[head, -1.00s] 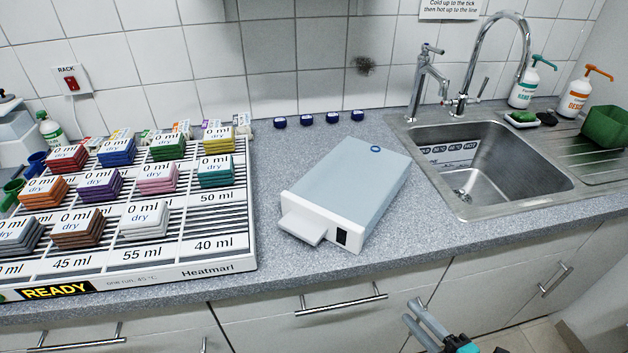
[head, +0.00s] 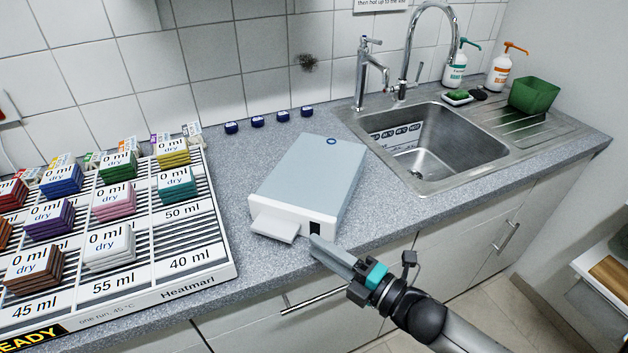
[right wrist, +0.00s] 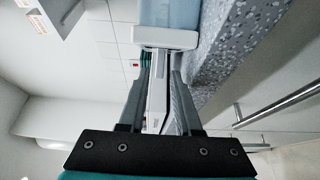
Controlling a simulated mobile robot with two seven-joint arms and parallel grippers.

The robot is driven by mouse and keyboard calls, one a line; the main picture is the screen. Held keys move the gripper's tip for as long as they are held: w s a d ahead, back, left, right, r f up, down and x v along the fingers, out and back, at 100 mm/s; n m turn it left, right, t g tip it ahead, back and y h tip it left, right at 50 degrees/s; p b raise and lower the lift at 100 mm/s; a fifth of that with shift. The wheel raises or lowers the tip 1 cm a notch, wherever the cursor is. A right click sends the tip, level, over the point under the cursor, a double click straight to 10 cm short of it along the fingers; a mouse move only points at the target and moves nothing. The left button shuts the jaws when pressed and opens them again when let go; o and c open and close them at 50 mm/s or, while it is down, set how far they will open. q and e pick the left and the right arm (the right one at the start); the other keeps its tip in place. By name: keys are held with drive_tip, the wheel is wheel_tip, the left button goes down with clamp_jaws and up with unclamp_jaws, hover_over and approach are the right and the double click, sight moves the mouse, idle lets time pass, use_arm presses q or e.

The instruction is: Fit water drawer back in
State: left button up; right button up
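The pale blue-grey box (head: 318,172) with a white front lies on the counter. Its water drawer (head: 274,229) sticks out of the left part of that front as a flat, light slab. A dark window (head: 315,228) is to the right of it. Whether the fingers touch the box cannot be told. My left gripper is not in view.
A white rack (head: 185,275) with stacked coloured filters stands on the left. The sink (head: 425,150) is at the right behind the box. Several blue caps (head: 257,121) lie near the wall. The counter between rack and box is clear.

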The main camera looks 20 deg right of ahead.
sight(296, 234)
drive_tip(key=shift+x, duration=3.15)
drive_tip(key=shift+s+a, duration=0.1)
clamp_jaws()
drive_tip(key=shift+r, duration=0.15)
